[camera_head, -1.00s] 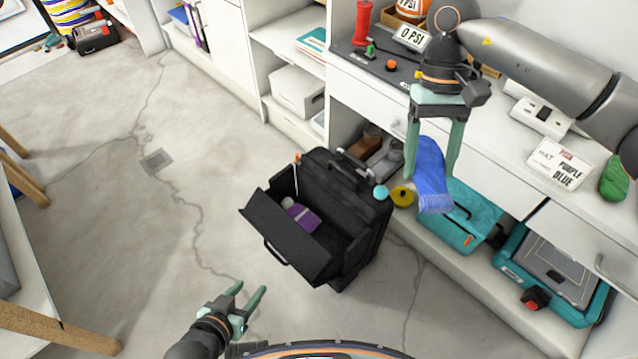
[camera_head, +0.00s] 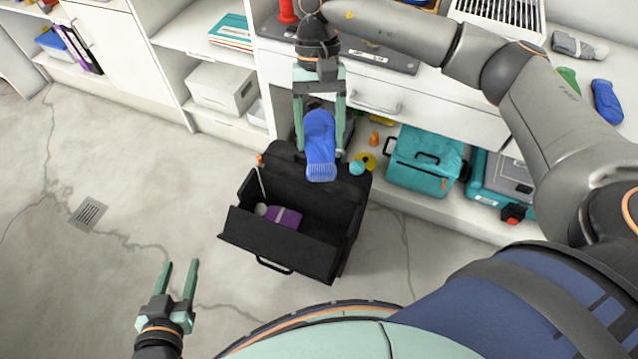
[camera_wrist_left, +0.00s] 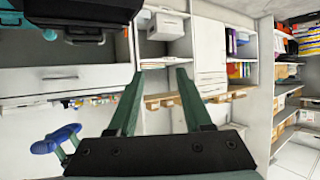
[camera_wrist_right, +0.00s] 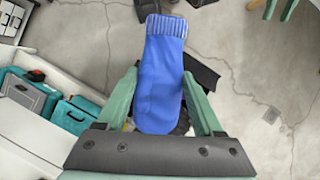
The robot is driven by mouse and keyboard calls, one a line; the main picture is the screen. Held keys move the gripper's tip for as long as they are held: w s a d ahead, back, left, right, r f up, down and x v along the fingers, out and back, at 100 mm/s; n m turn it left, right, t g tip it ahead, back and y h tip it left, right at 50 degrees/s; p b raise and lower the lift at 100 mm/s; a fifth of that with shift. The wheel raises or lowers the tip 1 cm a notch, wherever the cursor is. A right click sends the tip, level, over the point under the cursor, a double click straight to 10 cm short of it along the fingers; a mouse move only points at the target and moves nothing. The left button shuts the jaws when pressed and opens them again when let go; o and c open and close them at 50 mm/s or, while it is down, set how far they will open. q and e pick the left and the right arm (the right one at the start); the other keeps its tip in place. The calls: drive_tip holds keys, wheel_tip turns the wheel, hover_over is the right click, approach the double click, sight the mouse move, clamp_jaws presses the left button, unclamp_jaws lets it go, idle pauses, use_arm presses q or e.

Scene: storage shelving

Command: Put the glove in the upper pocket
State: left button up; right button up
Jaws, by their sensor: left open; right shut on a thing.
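The blue glove (camera_head: 320,132), with a ribbed cuff hanging down, is between the fingers of my right gripper (camera_head: 320,152), which is shut on it. It also fills the middle of the right wrist view (camera_wrist_right: 160,80). The black bag (camera_head: 262,240) stands on the floor with its front tilted open and a purple item (camera_head: 287,217) inside. The glove hangs above the bag's back part, its cuff overlapping the rear edge in the head view. Contact is unclear. My left gripper (camera_head: 180,265) is open and empty, left of and nearer than the bag.
Behind the bag are white shelving and a drawer counter. A teal case (camera_head: 415,165) and a yellow tape roll (camera_head: 366,161) are on the low shelf. Another blue item (camera_head: 606,100) lies on the counter at right. The floor to the left is clear, with a drain (camera_head: 88,214).

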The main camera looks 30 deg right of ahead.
use_arm(q)
drive_tip(key=w+r+m+t+h+b, duration=0.35)
drive_tip(key=r+t+b, duration=0.3)
drive_tip(key=r, duration=0.65)
drive_tip(key=s+r+m+t+h+b, duration=0.35)
drive_tip(key=s+r+m+h, duration=0.35)
drive_tip(key=r, duration=0.5)
wheel_tip(320, 180, down, 14)
drive_tip(key=d+n+b, duration=0.1)
drive_tip(key=d+b, duration=0.1)
drive_tip(key=b, duration=1.1)
drive_tip(key=shift+w+r+n+g+h, duration=0.2)
drive_tip(key=shift+r+n+g+h, duration=0.05)
drive_tip(key=shift+n+g+h, duration=0.15)
use_arm(e)
wheel_tip(320, 180, down, 44)
drive_tip(key=w+d+m+t+y, duration=0.1)
drive_tip(key=m+t, duration=0.6)
drive_tip(key=m, duration=1.5)
drive_tip(key=shift+w+d+m, duration=0.4)
drive_tip(key=shift+w+d, duration=0.25)
drive_tip(key=shift+r, duration=0.1)
